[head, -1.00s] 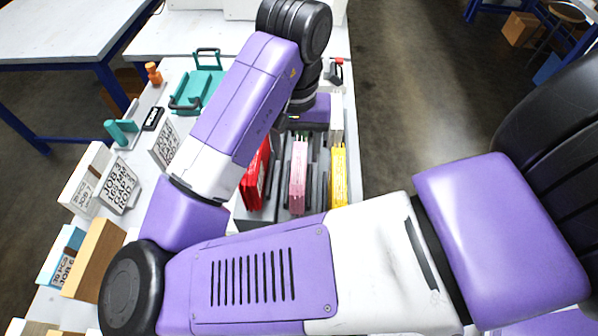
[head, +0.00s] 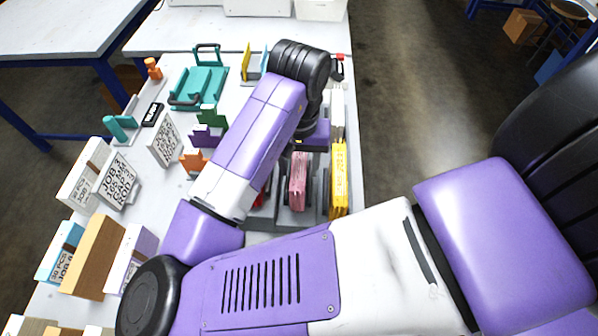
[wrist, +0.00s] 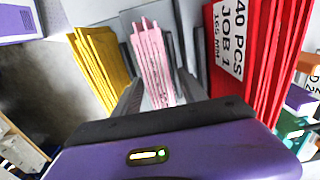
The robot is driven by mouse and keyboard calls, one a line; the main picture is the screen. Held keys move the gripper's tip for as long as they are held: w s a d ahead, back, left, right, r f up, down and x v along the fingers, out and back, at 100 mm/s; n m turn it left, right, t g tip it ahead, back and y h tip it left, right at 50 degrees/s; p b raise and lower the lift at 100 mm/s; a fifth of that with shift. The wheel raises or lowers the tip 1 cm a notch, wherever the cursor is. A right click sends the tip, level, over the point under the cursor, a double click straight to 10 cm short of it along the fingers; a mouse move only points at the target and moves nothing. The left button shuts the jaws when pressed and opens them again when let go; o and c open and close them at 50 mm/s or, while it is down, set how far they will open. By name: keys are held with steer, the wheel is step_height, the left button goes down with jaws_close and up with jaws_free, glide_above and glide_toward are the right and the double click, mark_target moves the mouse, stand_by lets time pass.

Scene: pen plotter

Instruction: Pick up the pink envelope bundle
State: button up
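The pink envelope bundle (head: 298,180) stands upright in a slot of a grey rack, between the yellow and red bundles. In the wrist view the pink bundle (wrist: 153,62) is in the middle, ahead of my gripper (wrist: 160,86). My gripper is open, with one dark finger to each side of the pink bundle's near end. I cannot tell whether either finger touches it. In the head view my arm hides the fingers.
The yellow bundle (wrist: 98,62) stands close on the left in the wrist view, and the red bundle (wrist: 252,58), labelled JOB 1, close on the right. The grey rack (head: 283,222) holds them. A teal tray (head: 200,88) and cards stand on the left of the table.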

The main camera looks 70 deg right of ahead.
jaws_close()
